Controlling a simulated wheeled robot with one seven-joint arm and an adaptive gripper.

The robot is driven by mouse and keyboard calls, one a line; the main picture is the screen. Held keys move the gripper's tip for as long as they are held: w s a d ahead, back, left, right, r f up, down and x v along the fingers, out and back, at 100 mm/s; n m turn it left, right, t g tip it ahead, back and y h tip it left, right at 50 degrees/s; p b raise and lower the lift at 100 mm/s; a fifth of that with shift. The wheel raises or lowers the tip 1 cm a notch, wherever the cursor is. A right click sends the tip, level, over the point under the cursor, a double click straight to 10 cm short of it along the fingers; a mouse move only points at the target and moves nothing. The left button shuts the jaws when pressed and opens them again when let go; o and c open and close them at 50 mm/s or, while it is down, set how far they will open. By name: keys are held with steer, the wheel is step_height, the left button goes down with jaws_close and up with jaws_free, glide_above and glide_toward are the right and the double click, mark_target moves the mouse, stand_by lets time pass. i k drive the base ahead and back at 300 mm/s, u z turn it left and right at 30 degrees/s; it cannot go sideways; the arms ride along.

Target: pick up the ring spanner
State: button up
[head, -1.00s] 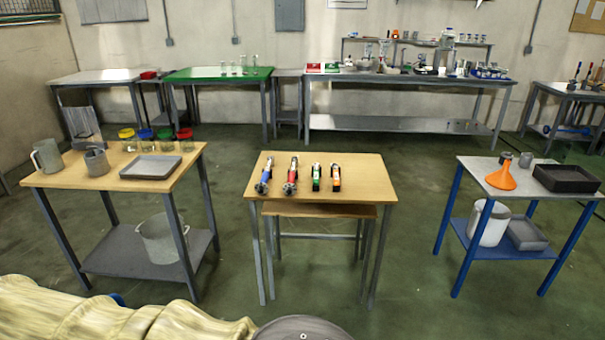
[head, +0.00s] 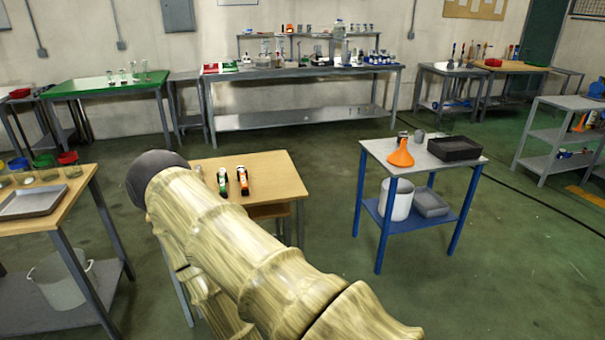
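I cannot make out a ring spanner for certain in the head view. The middle wooden table (head: 275,172) carries a green-and-black item (head: 222,181) and an orange-and-black item (head: 243,181), both small. My sleeved arm (head: 235,240) crosses the front and hides the left part of this table.
A blue-framed cart (head: 377,217) at the right holds an orange funnel (head: 401,153) and a black tray (head: 455,148). Another wooden table (head: 75,200) stands at the left. Tools stand on a far-right bench (head: 520,66). The floor at the front right is clear.

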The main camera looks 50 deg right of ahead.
mark_target(222, 179)
steer(key=z, duration=1)
steer(key=k, duration=0.4)
steer(key=z, duration=0.55)
steer(key=i, duration=0.75)
steer(key=u, duration=0.7)
steer(key=i, duration=0.65)
steer(key=u, duration=0.7)
